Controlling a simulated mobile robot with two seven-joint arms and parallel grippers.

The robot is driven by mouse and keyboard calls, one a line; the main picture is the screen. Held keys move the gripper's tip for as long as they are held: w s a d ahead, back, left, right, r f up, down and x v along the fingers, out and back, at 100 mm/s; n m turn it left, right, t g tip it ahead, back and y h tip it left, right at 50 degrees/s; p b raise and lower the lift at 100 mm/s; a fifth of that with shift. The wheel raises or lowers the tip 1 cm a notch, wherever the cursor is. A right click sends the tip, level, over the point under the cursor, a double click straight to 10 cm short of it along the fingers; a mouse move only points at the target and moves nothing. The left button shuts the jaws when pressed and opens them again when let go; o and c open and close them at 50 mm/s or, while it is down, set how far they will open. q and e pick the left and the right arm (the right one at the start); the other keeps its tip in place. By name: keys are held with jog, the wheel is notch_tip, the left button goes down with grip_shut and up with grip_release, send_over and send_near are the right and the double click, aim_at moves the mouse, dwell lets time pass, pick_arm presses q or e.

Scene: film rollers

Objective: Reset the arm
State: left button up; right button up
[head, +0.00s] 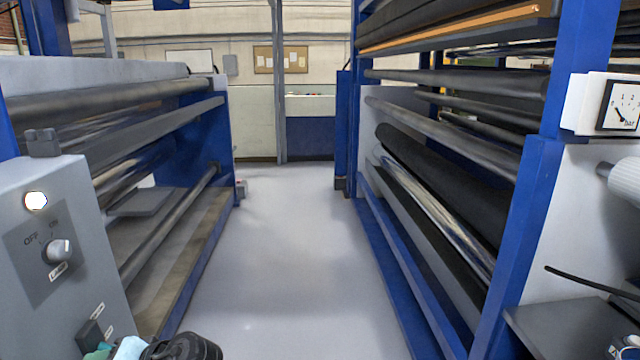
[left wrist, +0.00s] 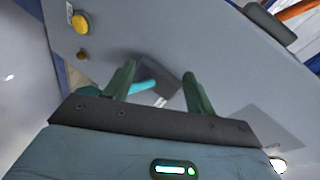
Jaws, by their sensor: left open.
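My left gripper (left wrist: 158,72) shows in the left wrist view with its two green fingers apart. A cyan handle (left wrist: 142,87) and a dark box (left wrist: 177,80) on a grey panel appear between and beyond the fingers. I cannot tell whether the fingers touch the handle, but they are not closed on it. My right gripper is in neither view.
The cabinet carries an OFF/ON knob (head: 57,250) and a lit white lamp (head: 36,201). Roller frames line both sides, with a left roller (head: 110,98) and a right roller (head: 440,128). A pressure gauge (head: 621,106) is at right. The aisle floor (head: 285,250) is clear.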

pick_arm(q)
jog(key=s+d+f+m+t+h, duration=0.1)
jog(key=s+d+f+m+h, duration=0.2)
jog(key=s+f, duration=0.6)
jog(key=s+d+f+h, duration=0.2)
jog(key=s+f+h, duration=0.2)
jog(key=s+f, duration=0.45)
jog(key=s+d+m+g+h, duration=0.1)
jog(key=s+d+h, duration=0.4)
jog(key=s, duration=0.5)
jog(key=s+d+g+h, duration=0.1)
jog(key=s+d+h, duration=0.1)
jog(key=s+d, duration=0.6)
jog(key=w+d+f+t+h+p, duration=0.1)
jog(key=w+f+t, duration=0.5)
jog(key=f+t, duration=0.2)
jog(key=shift+w+d+f+t+h, duration=0.15)
jog(key=shift+w+t+h, duration=0.05)
jog(key=shift+t+h, duration=0.2)
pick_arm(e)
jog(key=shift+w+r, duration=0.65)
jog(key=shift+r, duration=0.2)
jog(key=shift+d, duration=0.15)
